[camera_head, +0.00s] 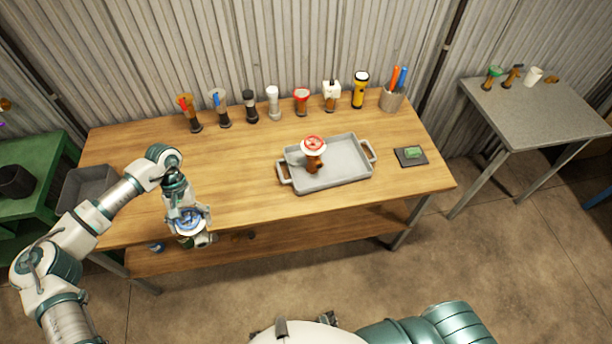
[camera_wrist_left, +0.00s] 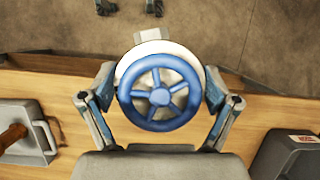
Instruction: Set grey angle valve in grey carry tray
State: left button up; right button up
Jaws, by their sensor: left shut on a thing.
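A grey angle valve with a blue handwheel (camera_head: 187,222) is held in my left gripper (camera_head: 188,214), out by the front left edge of the workbench. In the left wrist view the blue handwheel (camera_wrist_left: 160,93) sits between the two fingers, which are shut on the valve; its pale body shows behind the wheel. The grey carry tray (camera_head: 350,180) lies on the bench to the right, apart from the gripper. A brass valve with a red handwheel (camera_head: 313,146) stands in the tray's left part. My right gripper is not in view.
Along the bench's back stand several valves and torches, including a yellow torch (camera_head: 360,91), and a cup of pens (camera_head: 391,99). A green block (camera_head: 413,152) lies on a dark pad right of the tray. A grey bin (camera_head: 82,190) is at left. The tray's right part is empty.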

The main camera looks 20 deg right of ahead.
aim_at(346, 162)
jog(key=z, duration=0.35)
jog(key=l+z, duration=0.15)
jog(key=z, duration=0.6)
jog(key=i+l, duration=0.15)
jog(key=i, duration=0.25)
jog(key=i+l, duration=0.15)
jog(key=i, duration=0.3)
jog(key=i+l+z, duration=0.1)
jog(key=i, duration=0.3)
